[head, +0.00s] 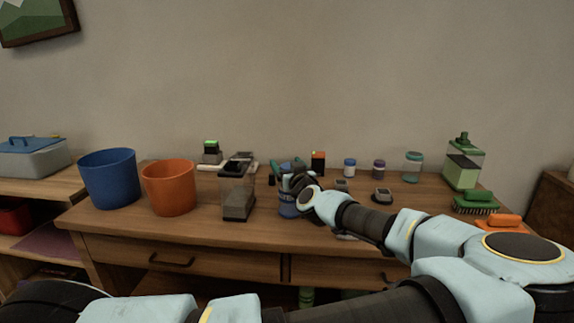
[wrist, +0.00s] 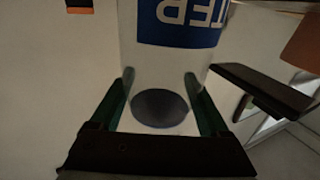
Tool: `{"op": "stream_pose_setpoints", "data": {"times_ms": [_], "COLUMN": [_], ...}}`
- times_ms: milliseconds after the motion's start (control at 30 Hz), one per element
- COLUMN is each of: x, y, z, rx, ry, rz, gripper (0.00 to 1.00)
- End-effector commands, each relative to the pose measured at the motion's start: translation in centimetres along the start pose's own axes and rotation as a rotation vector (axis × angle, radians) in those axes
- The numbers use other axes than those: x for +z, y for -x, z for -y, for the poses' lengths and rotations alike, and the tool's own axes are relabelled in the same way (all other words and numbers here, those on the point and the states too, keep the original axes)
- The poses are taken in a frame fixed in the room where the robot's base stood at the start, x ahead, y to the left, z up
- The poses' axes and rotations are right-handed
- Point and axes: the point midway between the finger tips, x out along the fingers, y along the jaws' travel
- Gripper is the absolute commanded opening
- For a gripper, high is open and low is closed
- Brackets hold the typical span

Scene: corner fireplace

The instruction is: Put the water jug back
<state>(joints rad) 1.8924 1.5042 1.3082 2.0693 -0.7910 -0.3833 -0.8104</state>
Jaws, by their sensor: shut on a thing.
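The water jug (wrist: 150,65) fills the middle of the wrist view. It has a clear body, a dark round patch and a blue label with white letters, cut off by the top edge. My gripper (wrist: 160,88) is shut on it, with one green finger on each side. In the head view the jug (head: 288,209) shows as a blue and clear shape at the middle of the desk, partly hidden by my gripper (head: 292,186). I cannot tell whether its base touches the desk.
On the wooden desk (head: 225,232), a clear dark-lidded container (head: 238,198), an orange bin (head: 169,188) and a blue bin (head: 109,178) stand left of the jug. Small jars (head: 379,169), a green-topped dispenser (head: 463,168) and brushes (head: 476,203) are to the right.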

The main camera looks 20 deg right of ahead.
Motion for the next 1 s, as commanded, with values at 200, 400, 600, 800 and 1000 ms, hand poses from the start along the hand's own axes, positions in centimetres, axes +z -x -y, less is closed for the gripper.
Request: {"op": "stream_pose_setpoints", "data": {"times_ms": [200,400,600,800,1000], "x": [0.3,0.2,0.0,0.2,0.3], "y": [0.0,0.0,0.0,2.4,7.0], "z": [0.0,0.0,0.0,-0.1,-0.2], "rx": [0.000,0.000,0.000,0.003,0.004], "ry": [0.000,0.000,0.000,0.002,0.000], "rz": [0.000,0.000,0.000,0.000,0.000], "gripper": [0.88,1.00,1.00,1.00,1.00]}}
